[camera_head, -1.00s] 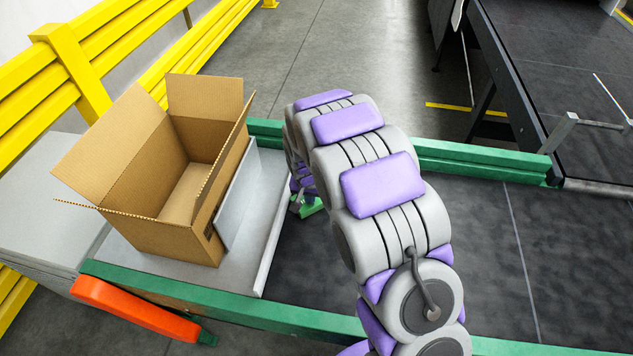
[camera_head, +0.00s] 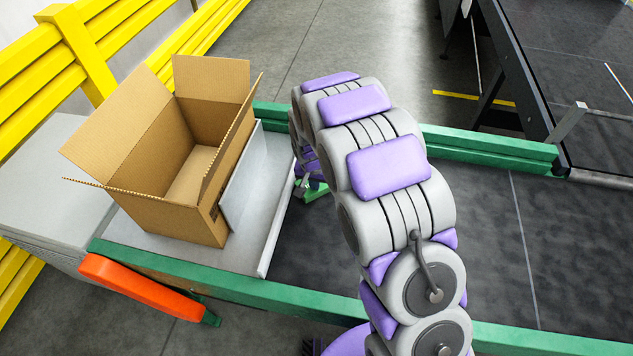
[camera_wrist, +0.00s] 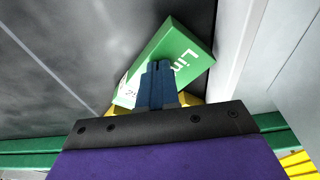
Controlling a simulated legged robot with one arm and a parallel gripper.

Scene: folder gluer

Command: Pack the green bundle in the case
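The green bundle (camera_wrist: 181,52), with white lettering, lies at a slant in the wrist view, over the dark belt surface and beside a pale metal edge. My gripper's blue fingers (camera_wrist: 158,72) overlap its middle and hide part of it. I cannot tell whether they close on it or only stand over it. In the head view a small green part of the bundle (camera_head: 318,191) shows low by my gripper (camera_head: 308,186), mostly behind my arm. The case (camera_head: 168,210) is an open brown cardboard box with raised flaps, left of my arm; its visible inside looks empty.
The case stands on a grey platform (camera_head: 253,228) with an upright metal plate beside it. Green rails (camera_head: 480,144) border the dark belt (camera_head: 440,215). An orange bar (camera_head: 140,287) is at the front left, and yellow barriers (camera_head: 75,50) stand behind.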

